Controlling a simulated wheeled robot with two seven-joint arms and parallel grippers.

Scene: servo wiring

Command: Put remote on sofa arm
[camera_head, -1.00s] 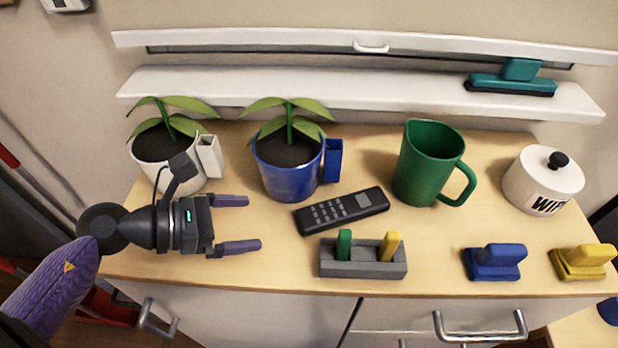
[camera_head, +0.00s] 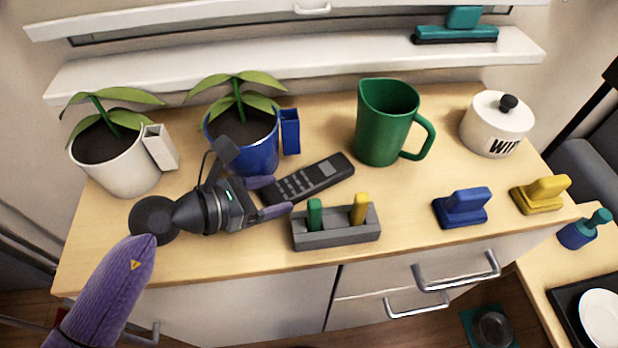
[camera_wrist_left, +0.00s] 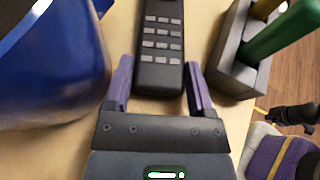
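The black remote (camera_head: 308,180) lies on the wooden cabinet top, tilted up to the right, between the blue pot and a grey block holder. My left gripper (camera_head: 278,196) is open at the remote's lower left end. In the left wrist view the remote (camera_wrist_left: 160,45) reaches in between the two spread purple fingers (camera_wrist_left: 158,85), with a gap showing on each side. A dark grey padded shape (camera_head: 592,165), which looks like part of the sofa, shows at the right edge; its arm cannot be made out for certain. My right gripper is not seen.
The blue pot (camera_head: 258,155) stands close behind my gripper; the grey holder (camera_head: 337,230) with green and yellow pegs is close in front. A white pot (camera_head: 125,172), green jug (camera_head: 383,130), white lidded pot (camera_head: 490,130), and blue (camera_head: 462,208) and yellow (camera_head: 540,195) blocks stand around.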

